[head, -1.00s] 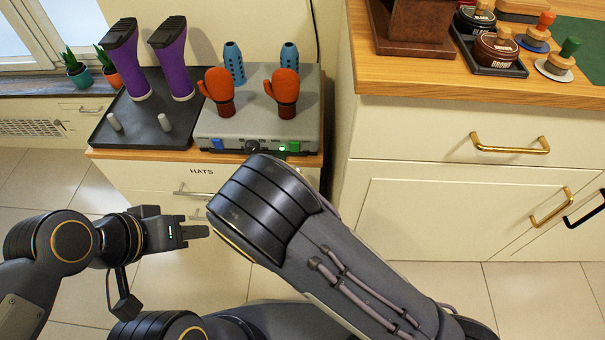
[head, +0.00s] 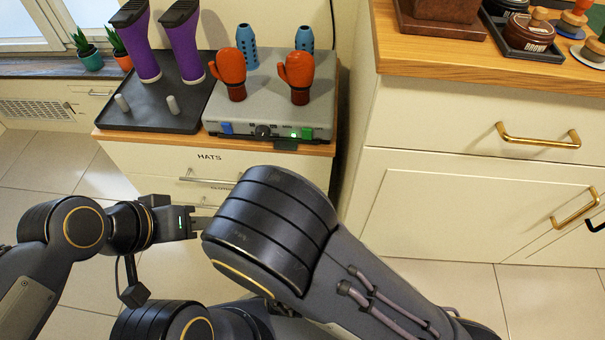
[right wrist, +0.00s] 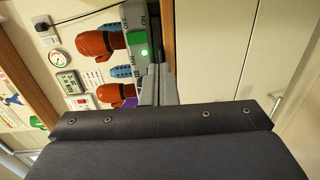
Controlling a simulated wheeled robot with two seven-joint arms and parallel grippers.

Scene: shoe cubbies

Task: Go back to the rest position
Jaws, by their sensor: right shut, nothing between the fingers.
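My left gripper (head: 196,222) is low on the left in the head view, in front of the drawer cabinet and clear of it. It is seen side-on, so its jaw gap is not clear. My right arm crosses the lower middle of the head view, and its bulk hides the right gripper there. In the right wrist view the right gripper (right wrist: 158,86) has its fingers together with nothing between them. Its tips appear close to the front of the grey device near the green light.
A grey device (head: 262,95) holds red boxing gloves (head: 229,73) and blue cylinders. A black tray (head: 150,108) holds purple boots (head: 183,45). A cream drawer cabinet (head: 460,180) with a wooden top stands at the right. Tiled floor (head: 60,165) is open at the left.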

